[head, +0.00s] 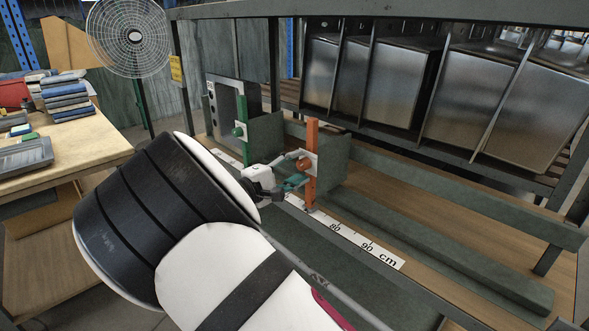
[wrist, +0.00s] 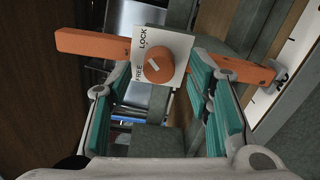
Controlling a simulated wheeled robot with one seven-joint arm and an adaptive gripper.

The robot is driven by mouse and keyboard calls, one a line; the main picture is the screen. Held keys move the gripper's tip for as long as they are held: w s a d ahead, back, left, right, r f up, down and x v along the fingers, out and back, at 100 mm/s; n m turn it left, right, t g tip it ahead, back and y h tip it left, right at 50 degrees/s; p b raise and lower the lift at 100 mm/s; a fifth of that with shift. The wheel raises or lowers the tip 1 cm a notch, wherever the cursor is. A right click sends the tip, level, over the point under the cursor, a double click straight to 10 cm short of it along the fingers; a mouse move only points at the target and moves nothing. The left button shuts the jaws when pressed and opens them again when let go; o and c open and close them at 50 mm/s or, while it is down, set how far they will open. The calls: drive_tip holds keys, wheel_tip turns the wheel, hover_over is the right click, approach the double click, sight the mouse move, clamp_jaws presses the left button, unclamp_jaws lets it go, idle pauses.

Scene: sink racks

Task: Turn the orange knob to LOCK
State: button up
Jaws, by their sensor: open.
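The orange knob (wrist: 160,66) sits on a white plate (wrist: 178,42) marked LOCK and FREE, fixed to an orange bar (wrist: 90,43). In the head view the knob (head: 303,164) is on the upright orange post (head: 311,185). My gripper (wrist: 160,72) is open, its teal pads to the left and right of the knob with gaps visible. Whether the tips reach around the knob or stop short, I cannot tell. My gripper (head: 293,183) shows beside the post in the head view.
A green post with a green knob (head: 238,132) stands to the left of the orange one. A white centimetre scale (head: 365,245) runs along the rack below. Grey boards (head: 335,158) and metal bins (head: 395,85) lie behind and to the right.

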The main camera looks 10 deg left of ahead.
drive_tip(key=shift+s, duration=0.1)
drive_tip(key=v, duration=1.2)
